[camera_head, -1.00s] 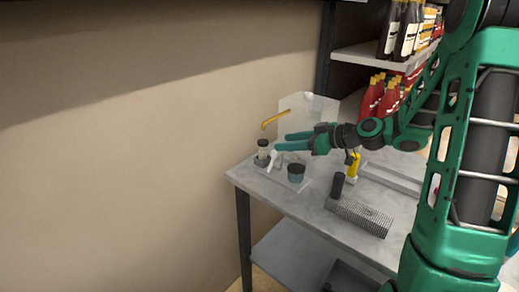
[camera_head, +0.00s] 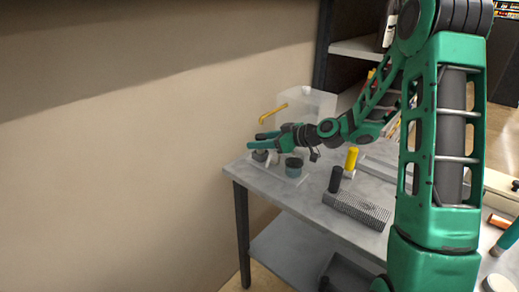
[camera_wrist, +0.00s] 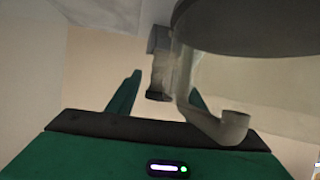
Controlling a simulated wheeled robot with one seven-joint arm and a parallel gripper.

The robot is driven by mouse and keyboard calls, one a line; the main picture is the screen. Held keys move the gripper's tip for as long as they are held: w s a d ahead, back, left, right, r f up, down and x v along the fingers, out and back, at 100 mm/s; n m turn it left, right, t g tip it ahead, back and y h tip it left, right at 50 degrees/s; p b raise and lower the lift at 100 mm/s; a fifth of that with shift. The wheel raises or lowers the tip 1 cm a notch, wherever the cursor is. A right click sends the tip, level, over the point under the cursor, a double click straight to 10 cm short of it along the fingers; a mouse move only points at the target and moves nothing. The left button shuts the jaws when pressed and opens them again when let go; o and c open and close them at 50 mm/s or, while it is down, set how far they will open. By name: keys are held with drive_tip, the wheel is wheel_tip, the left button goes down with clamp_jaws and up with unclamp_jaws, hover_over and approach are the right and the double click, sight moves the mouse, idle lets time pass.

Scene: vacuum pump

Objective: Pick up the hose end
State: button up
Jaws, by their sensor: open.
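My gripper (camera_head: 255,140) is open at the back left corner of the table, its fingers pointing left over the small pump parts there. A yellow bent tube (camera_head: 272,115) rises behind and above the fingers, beside a clear box. In the wrist view my gripper (camera_wrist: 165,83) has its two green fingers apart. A pale curved tube with an open, upturned end (camera_wrist: 234,122) passes in front of the right finger. A dark-ended upright piece (camera_wrist: 158,95) shows between the fingers. I cannot tell which piece is the hose end, or whether anything touches the fingers.
A dark-topped jar (camera_head: 294,167) stands on a clear plate just below my gripper. The clear box (camera_head: 312,104) stands behind. A black cylinder (camera_head: 335,179), a yellow bottle (camera_head: 351,158) and a grey ribbed block (camera_head: 357,209) are to the right. The wall is close on the left.

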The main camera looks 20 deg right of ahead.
drive_tip(key=c, duration=1.1)
drive_tip(key=shift+c, duration=0.2)
drive_tip(key=shift+w, duration=0.1)
